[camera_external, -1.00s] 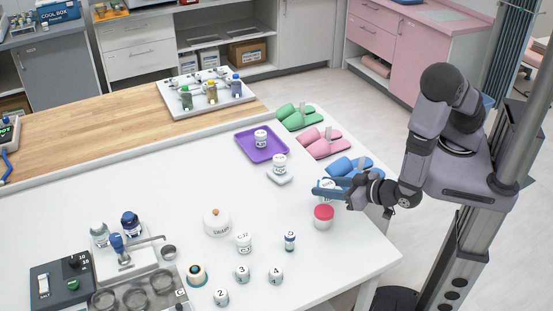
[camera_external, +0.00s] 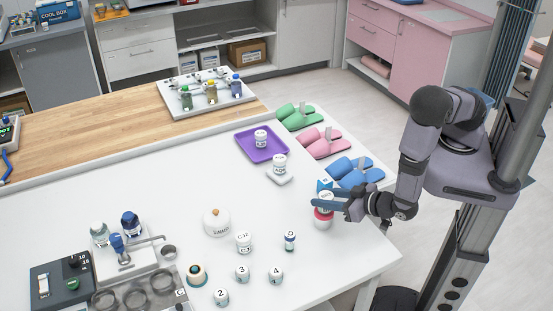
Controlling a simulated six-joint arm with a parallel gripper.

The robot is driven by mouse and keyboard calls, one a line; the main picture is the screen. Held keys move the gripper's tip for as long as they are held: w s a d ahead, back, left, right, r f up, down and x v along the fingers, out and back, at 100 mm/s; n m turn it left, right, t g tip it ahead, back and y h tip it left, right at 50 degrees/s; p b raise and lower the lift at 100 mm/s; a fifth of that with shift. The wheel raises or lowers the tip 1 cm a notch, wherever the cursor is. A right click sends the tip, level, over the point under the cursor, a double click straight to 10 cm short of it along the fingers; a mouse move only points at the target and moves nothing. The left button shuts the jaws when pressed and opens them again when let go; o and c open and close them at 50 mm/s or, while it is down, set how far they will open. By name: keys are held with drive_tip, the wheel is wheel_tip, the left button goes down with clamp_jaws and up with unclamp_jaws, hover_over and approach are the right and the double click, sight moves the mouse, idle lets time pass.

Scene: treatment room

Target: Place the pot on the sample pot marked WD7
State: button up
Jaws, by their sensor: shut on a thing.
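My gripper (camera_external: 328,202) is shut on a small white pot (camera_external: 326,195) near the right side of the white table. The held pot looks upright. It is directly above a pot with a red lid (camera_external: 321,224), and a finger covers part of the space between them. I cannot tell whether the two touch. A small blue piece shows at the top of the held pot; I cannot tell what it is. The mark WD7 is not readable on any pot. Other white pots stand on a purple tray (camera_external: 243,150) and on a small white block (camera_external: 281,179).
Blue slippers (camera_external: 352,172) lie right behind my gripper, with pink (camera_external: 323,142) and green (camera_external: 296,116) ones farther back. The table's front right corner is clear.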

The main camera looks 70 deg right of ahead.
drive_tip(key=shift+f, duration=0.1)
drive_tip(key=o, duration=1)
drive_tip(key=shift+o, duration=0.2)
drive_tip(key=shift+r, duration=0.2)
drive_tip(key=shift+s+a+r, duration=0.15)
drive_tip(key=shift+s, duration=0.15)
drive_tip(key=p+v, duration=0.5)
drive_tip(key=v, duration=0.6)
drive_tip(key=shift+s, duration=0.2)
